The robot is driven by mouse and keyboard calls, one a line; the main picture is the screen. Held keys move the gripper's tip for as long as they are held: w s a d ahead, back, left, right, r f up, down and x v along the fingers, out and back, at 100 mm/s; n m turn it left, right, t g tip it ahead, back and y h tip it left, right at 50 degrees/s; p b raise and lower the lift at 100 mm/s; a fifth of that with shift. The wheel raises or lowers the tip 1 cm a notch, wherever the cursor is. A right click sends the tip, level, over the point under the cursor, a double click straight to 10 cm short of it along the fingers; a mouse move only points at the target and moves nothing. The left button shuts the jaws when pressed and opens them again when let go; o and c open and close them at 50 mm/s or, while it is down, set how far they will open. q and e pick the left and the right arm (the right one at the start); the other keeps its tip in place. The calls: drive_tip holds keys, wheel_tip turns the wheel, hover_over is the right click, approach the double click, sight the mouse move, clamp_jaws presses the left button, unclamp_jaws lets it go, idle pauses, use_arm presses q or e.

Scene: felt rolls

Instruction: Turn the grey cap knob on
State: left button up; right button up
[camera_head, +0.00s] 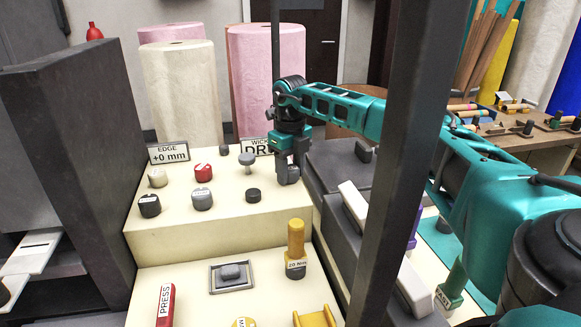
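Several round knobs stand on the cream panel (225,231). A knob with a grey cap (202,199) is in the front row, between a black knob (149,205) and a low black button (253,195). Behind it are a red knob (203,172), a beige knob (157,178) and a grey mushroom-shaped knob (247,160). My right gripper (289,172) points down at the panel's right edge, right of these knobs. A dark rounded shape shows at its fingertips; I cannot tell whether it is held. My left gripper is out of view.
Signs reading "EDGE +0 mm" (169,154) and "WICK DR..." (256,147) stand at the panel's back, the second partly hidden. A yellow-handled tool (296,240) stands on the lower front step. A dark upright post (396,150) blocks part of the view. Felt rolls (181,90) stand behind.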

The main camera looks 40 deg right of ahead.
drive_tip(key=c, duration=0.5)
drive_tip(key=shift+r+m+p, duration=0.25)
drive_tip(key=shift+m+p, duration=0.45)
drive_tip(key=shift+p, duration=0.1)
drive_tip(key=shift+f+m+b, duration=0.25)
drive_tip(key=shift+m+b, duration=0.05)
drive_tip(key=shift+m, duration=0.3)
drive_tip(key=m, duration=0.6)
drive_tip(key=shift+m, duration=0.3)
drive_tip(key=shift+m, duration=0.3)
drive_tip(key=m, duration=0.3)
drive_tip(key=shift+f+m, duration=0.1)
drive_tip(key=shift+m, duration=0.3)
drive_tip(key=m, duration=0.4)
